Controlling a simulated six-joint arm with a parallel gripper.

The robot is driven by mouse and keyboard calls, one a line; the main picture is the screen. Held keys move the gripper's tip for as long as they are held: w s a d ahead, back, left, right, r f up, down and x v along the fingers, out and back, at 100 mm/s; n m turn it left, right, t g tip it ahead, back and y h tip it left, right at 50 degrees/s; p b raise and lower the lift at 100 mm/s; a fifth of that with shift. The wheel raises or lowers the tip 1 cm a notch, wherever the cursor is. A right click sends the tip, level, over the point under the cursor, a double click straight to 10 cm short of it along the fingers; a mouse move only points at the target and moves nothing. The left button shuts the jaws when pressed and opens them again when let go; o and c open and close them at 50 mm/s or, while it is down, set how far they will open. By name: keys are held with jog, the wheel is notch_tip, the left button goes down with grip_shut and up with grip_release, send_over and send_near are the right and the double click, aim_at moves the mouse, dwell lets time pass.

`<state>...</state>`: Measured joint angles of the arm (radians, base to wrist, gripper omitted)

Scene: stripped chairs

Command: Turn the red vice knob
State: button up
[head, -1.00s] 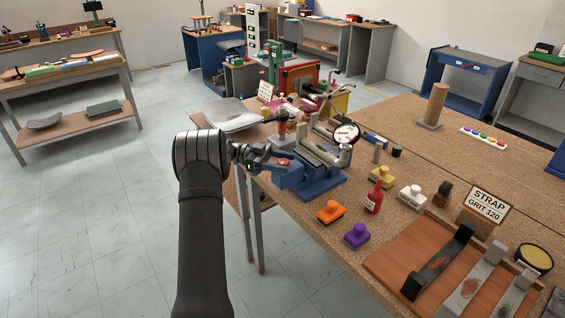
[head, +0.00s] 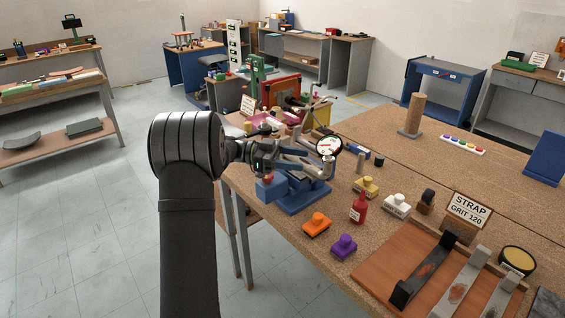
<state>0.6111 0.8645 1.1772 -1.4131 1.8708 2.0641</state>
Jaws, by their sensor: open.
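A blue vice (head: 303,198) with pale metal bars stands near the left edge of the cork-topped bench. Its small red knob (head: 268,178) shows at the near left end, on a blue block. My gripper (head: 272,160) is open, just above and behind the knob in the picture, and overlaps part of the vice. I cannot tell whether a finger touches the knob. My dark arm comes up from the bottom, left of the bench. A round white dial gauge (head: 329,145) sits by the vice's far right side.
Orange (head: 317,224), purple (head: 343,247) and yellow (head: 366,187) knobbed blocks and a red bottle (head: 358,208) stand right of the vice. A wooden board (head: 410,255) with strips lies at front right. Crowded tools stand behind the vice. Floor is open at left.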

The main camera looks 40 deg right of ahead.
jog(key=shift+s+d+r, duration=0.2)
jog(key=shift+s+r, duration=0.15)
jog(key=shift+s, duration=0.3)
jog(key=shift+w, duration=0.1)
jog(key=m+t+h, duration=0.7)
jog(key=m+t, duration=0.4)
jog(key=m, duration=1.7)
send_near(267, 175)
jog(key=shift+n, duration=0.3)
jog(key=x, duration=1)
jog(key=shift+f, duration=0.4)
